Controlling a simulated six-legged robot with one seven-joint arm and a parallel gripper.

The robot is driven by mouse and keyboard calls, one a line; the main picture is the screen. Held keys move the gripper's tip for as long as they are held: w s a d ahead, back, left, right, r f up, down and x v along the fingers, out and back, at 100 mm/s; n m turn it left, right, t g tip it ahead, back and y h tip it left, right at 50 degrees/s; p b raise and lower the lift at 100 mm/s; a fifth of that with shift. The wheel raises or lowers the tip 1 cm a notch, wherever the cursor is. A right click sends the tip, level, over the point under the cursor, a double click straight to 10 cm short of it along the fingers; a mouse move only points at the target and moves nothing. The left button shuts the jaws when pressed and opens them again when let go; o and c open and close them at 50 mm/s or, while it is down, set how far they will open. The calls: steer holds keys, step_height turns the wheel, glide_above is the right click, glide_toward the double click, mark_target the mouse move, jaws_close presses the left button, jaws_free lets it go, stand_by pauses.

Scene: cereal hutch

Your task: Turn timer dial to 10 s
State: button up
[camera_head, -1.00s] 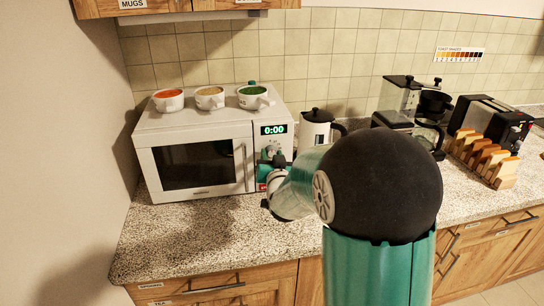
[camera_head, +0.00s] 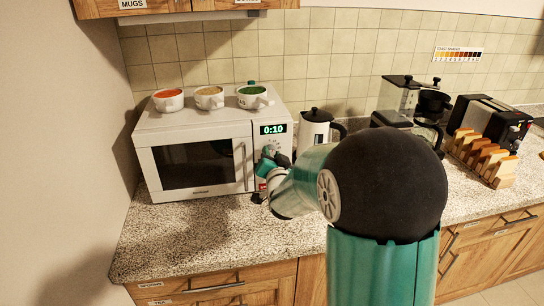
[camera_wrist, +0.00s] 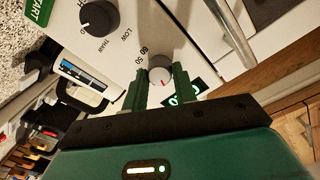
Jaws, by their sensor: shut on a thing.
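The white microwave (camera_head: 142,168) stands on the counter with its door closed. Its green display (camera_head: 273,129) reads 0:10. My gripper (camera_wrist: 158,85) is shut on this dial. In the head view, my gripper (camera_head: 269,160) is at the control panel below the display, and it and my arm hide the dial and much of the panel.
A black power dial (camera_wrist: 100,17) marked LOW and THAW and a green START button (camera_wrist: 40,10) are near the timer dial. Mugs (camera_head: 168,100) of soup stand on the microwave.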

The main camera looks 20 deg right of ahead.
steer(key=shift+m, duration=0.8)
steer(key=o, duration=1)
steer(key=shift+w+f, duration=0.15)
steer(key=shift+w, duration=0.05)
steer(key=shift+c, duration=0.2)
steer(key=shift+s, duration=0.2)
steer(key=shift+w, duration=0.1)
steer(key=shift+s, duration=0.25)
